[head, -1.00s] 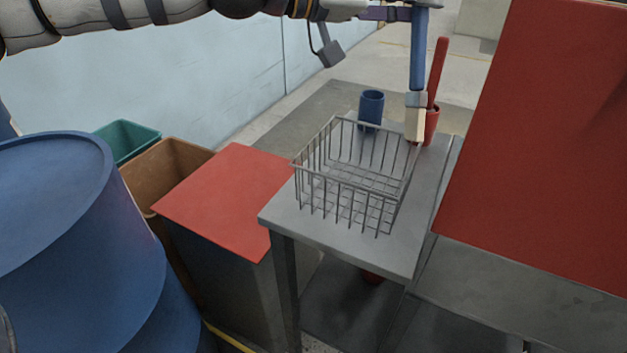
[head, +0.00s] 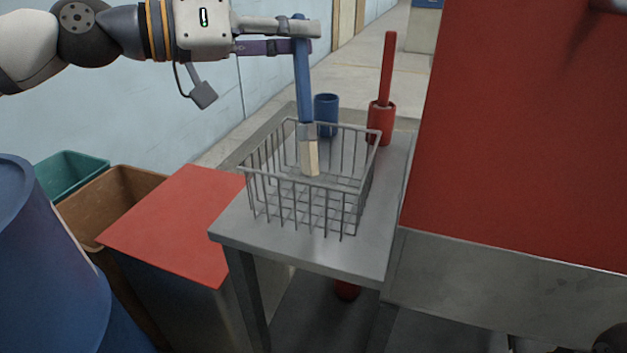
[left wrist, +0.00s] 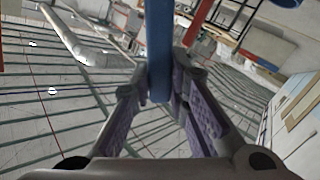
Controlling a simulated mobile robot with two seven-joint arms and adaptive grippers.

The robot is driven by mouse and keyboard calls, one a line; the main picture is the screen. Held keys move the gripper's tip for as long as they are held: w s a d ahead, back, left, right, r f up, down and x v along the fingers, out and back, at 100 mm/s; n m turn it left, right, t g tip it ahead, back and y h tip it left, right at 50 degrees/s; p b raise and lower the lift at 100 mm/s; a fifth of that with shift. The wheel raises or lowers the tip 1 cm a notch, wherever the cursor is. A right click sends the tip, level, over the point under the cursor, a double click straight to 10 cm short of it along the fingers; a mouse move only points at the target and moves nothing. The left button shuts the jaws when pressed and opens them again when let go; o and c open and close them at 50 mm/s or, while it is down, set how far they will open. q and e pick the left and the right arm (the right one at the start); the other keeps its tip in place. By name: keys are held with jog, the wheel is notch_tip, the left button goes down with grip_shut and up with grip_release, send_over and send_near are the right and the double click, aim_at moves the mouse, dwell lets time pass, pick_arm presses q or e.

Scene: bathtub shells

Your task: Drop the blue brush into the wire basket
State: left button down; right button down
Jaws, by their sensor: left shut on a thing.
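The blue brush (head: 303,85) hangs upright, with a blue handle, a grey ferrule and pale bristles pointing down. My left gripper (head: 300,36) is shut on the upper part of its handle. The bristle end shows within the outline of the wire basket (head: 305,230), below its far rim in the picture. The basket is an open grey wire box on a narrow grey table. In the left wrist view the blue handle (left wrist: 160,50) stands between the two purple-padded fingers. My right gripper is not in view.
A blue cup (head: 327,115) and a red cup (head: 380,125) holding a red-handled tool (head: 387,65) stand behind the basket. A large red panel (head: 520,140) rises at right. A blue drum (head: 40,260), bins and a red lid (head: 180,225) are at left.

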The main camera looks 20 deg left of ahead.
pick_arm(q)
jog(key=c, duration=1.5)
grip_release()
jog(key=shift+o, duration=0.2)
jog(key=v, duration=1.2)
